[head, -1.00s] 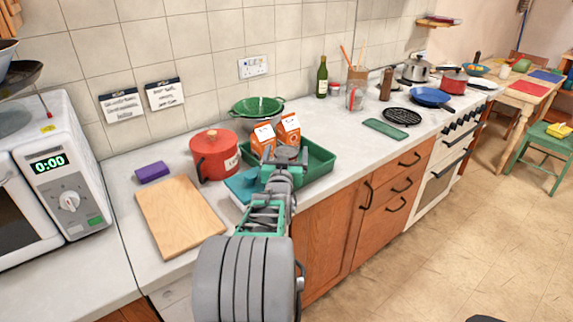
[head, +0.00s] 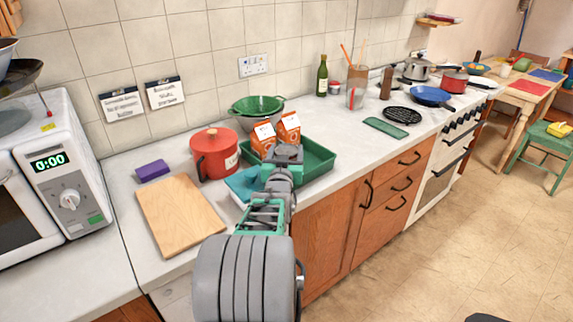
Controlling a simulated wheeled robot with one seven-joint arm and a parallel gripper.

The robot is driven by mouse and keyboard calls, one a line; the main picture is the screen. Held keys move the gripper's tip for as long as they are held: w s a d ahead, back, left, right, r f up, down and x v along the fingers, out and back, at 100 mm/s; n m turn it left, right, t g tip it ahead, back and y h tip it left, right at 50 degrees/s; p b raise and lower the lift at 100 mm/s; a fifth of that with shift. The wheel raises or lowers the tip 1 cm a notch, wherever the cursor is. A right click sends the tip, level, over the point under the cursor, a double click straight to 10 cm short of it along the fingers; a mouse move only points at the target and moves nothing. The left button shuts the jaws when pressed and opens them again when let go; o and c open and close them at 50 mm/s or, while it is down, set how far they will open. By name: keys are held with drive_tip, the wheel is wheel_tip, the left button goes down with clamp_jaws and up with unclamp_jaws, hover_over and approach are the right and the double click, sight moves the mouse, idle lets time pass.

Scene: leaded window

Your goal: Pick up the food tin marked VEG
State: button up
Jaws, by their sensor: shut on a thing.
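My gripper (head: 286,155) is over the near part of a green tray (head: 318,160) on the counter, just in front of two orange-and-white cartons (head: 264,138). I see it from behind, along my arm. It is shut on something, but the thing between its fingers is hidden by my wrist. I cannot make out a tin marked VEG anywhere in this view.
A red lidded pot (head: 214,155) and a wooden board (head: 178,213) are to the left. A blue item (head: 243,186) lies beside my wrist. A green colander (head: 257,107) stands behind the cartons. The counter right of the tray is partly clear.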

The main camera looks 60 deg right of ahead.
drive_tip(key=c, duration=0.4)
drive_tip(key=shift+r, duration=0.2)
clamp_jaws()
